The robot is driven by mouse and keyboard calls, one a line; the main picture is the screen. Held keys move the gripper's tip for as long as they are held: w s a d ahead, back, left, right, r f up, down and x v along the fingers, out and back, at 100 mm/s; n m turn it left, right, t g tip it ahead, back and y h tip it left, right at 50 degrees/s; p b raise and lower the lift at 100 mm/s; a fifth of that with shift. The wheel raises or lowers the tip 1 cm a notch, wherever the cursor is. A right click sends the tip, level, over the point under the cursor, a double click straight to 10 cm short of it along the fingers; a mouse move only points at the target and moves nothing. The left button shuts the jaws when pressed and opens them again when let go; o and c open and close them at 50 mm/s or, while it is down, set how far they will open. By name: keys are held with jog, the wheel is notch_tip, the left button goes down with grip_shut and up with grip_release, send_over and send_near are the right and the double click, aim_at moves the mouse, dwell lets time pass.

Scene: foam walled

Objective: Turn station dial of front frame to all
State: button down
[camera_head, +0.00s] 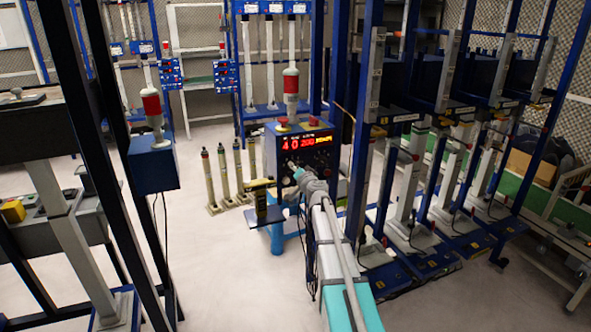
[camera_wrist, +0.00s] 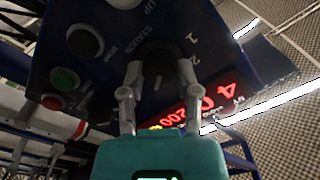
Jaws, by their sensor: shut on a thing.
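The blue control box (camera_head: 273,150) of the front frame stands in the middle of the head view, with a red lit display (camera_head: 303,142). In the wrist view its panel shows the black station dial (camera_wrist: 158,72), with the word STATION and the numbers 1 and 2 beside it. A pale mark shows on the dial's face. My gripper (camera_wrist: 160,72) has one finger on each side of the dial and is shut on it. In the head view my gripper (camera_head: 293,168) reaches the panel, and the dial is hidden there.
A black knob (camera_wrist: 85,41), a green button (camera_wrist: 64,79) and a red button (camera_wrist: 52,102) sit near the dial. A red-and-white signal lamp (camera_head: 290,90) stands on the box. Blue frames (camera_head: 362,130) with cylinders stand close on the right.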

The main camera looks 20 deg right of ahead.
jog(key=shift+m, duration=2.2)
jog(key=shift+c, duration=1.6)
grip_release()
jog(key=shift+s, duration=0.15)
jog(key=s, duration=1.1)
jog(key=shift+s, duration=0.35)
